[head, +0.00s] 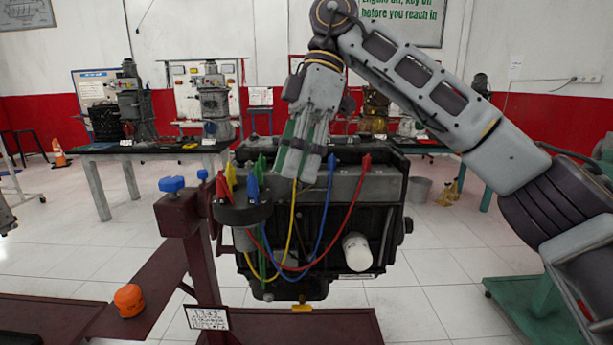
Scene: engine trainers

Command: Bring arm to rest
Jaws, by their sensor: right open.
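My right arm comes in from the right edge, rises to the top middle and bends down. My right gripper (299,165) hangs at its end, fingers down, in front of the upper part of the engine (375,190). It is open, and I see nothing held in it. Whether its fingers touch the engine or the leads cannot be told. My left gripper is not in view.
Yellow, blue and red leads (352,212) loop across the engine front from a dark round holder (242,212). A maroon stand (182,215) carries the engine. An orange cap (129,300) lies on its left beam. Tables (95,149) stand behind.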

